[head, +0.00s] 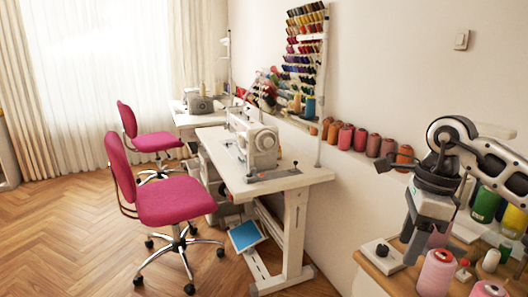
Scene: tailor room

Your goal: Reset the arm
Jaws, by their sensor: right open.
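My right gripper (411,255) is at the right of the head view, at the end of my arm that comes in from the right edge. A small white block with a dark knob (382,256) lies just to the left. Whether the fingers touch either one is hard to tell. My left gripper is out of view.
More thread spools, some green (487,204), crowd the table behind my right arm. A white sewing table (272,184) with a sewing machine (258,146) stands along the wall. Two pink chairs (175,201) are left of it. Parquet floor (60,235) is clear at the left.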

